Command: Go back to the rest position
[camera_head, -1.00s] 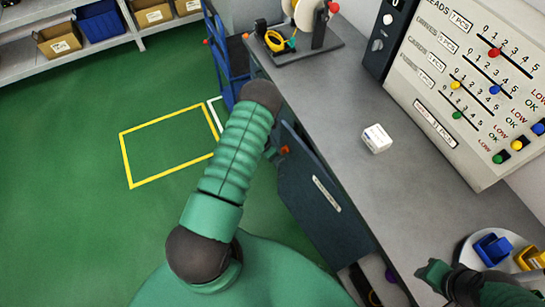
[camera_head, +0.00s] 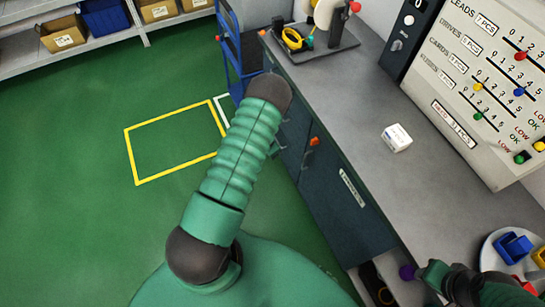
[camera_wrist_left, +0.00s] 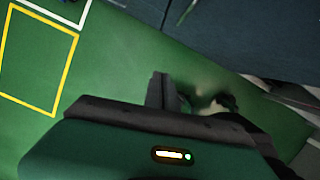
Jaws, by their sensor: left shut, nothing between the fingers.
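My left arm (camera_head: 240,160) crosses the middle of the head view, over the green floor and beside the cabinet. Its gripper is mostly hidden behind the arm there. In the left wrist view my left gripper (camera_wrist_left: 165,90) is shut and empty, above the green floor. My right gripper (camera_head: 432,274) is at the lower right of the head view, by the bench's front edge. Its fingers are too small and dark to tell whether they are open.
A grey bench (camera_head: 375,100) with a dark blue cabinet (camera_head: 335,195) runs along the right. A white box (camera_head: 397,138) and a round tray (camera_head: 490,262) with coloured bins stand on it. A blue cart (camera_head: 232,55) is behind my arm. Floor at left is clear.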

